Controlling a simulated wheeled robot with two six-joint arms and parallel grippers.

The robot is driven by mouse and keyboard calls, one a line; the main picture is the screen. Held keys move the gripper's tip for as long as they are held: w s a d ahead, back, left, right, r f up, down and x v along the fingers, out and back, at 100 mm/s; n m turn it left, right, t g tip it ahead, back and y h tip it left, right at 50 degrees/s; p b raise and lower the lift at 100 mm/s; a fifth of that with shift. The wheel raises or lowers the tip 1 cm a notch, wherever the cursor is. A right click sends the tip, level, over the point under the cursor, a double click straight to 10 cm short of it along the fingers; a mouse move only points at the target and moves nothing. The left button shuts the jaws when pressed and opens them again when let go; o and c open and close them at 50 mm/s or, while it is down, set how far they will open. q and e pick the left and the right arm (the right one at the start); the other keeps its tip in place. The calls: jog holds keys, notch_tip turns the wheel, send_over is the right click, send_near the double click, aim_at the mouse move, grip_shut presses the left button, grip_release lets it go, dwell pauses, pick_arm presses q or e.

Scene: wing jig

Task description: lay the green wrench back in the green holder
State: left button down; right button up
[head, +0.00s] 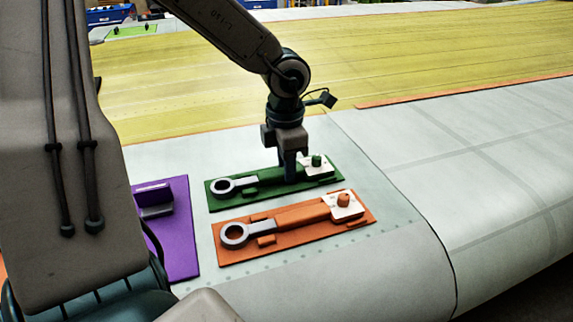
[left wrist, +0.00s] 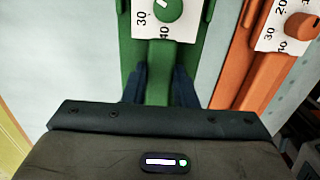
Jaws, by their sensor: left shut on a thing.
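The green wrench (head: 270,175) has a grey ring end at the left and a white scale plate with a green knob at the right. It lies along the green holder (head: 219,204), low in it; whether it is fully seated I cannot tell. My left gripper (head: 289,177) reaches down from above and is shut on the middle of the wrench's green handle. In the left wrist view the two dark fingers (left wrist: 159,88) stand on either side of the green handle (left wrist: 158,75), below the knob. My right gripper is not in view.
An orange wrench (head: 300,215) lies in an orange holder (head: 270,254) just in front. A purple holder (head: 178,240) with a grey-and-purple part stands at the left. The pale wing surface (head: 400,235) to the right is clear.

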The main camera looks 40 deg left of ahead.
pick_arm(q)
jog(key=c, duration=1.1)
grip_release()
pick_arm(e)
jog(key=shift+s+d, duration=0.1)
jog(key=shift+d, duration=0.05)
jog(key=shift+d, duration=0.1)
pick_arm(q)
notch_tip(320, 180, up, 4)
jog(key=shift+w+r+b, duration=0.1)
jog(key=shift+r+b, duration=0.05)
jog(key=shift+b, duration=0.15)
notch_tip(320, 180, up, 7)
jog(key=p, duration=0.3)
jog(key=shift+s+f, duration=0.2)
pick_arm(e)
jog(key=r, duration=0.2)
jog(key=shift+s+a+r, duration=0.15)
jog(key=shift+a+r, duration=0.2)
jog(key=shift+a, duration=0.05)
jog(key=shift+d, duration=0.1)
